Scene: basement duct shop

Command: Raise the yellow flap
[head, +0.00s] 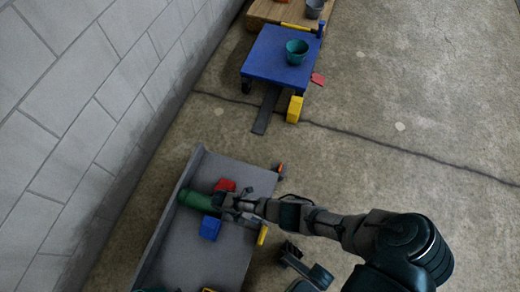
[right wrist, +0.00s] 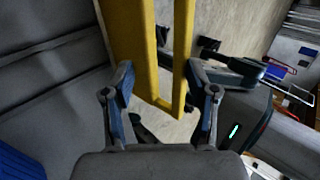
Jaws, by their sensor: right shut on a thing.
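The yellow flap (right wrist: 125,40) fills the upper middle of the right wrist view, with a narrow slot along it. My right gripper (right wrist: 160,85) has one finger on each side of it and is shut on the yellow flap. In the head view my right arm reaches in from the right, and its gripper (head: 228,203) is over a grey tray-like surface (head: 218,262). A short yellow piece (head: 263,235) shows at the surface's right edge, partly below my arm. I cannot tell how far the flap is tilted. My left gripper is not in view.
A green cylinder (head: 197,201), a red block (head: 225,185) and a blue block (head: 209,228) lie on the grey surface near my gripper. Farther back, a blue platform (head: 268,62) bears a teal cup (head: 297,50). A block wall (head: 95,95) runs along the left. Floor at right is clear.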

